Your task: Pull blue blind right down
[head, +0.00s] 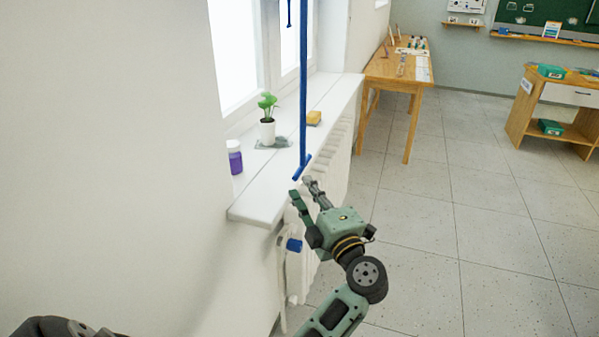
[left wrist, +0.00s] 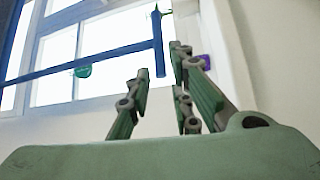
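A blue pull strap (head: 303,90) hangs down in front of the window and ends in a short blue crossbar handle (head: 302,167). The blind itself is out of view above. In the left wrist view the strap (left wrist: 85,63) runs sideways to the crossbar (left wrist: 158,45). My left gripper (head: 303,187) is just below the crossbar in the head view, fingers pointing up at it. Its fingers are spread in the left wrist view (left wrist: 162,80), with the crossbar beyond the tips. It appears empty; exact contact cannot be told. My right gripper is not in view.
A second blue pull (head: 289,12) hangs higher. Floor at right is clear before the wooden table (head: 395,70).

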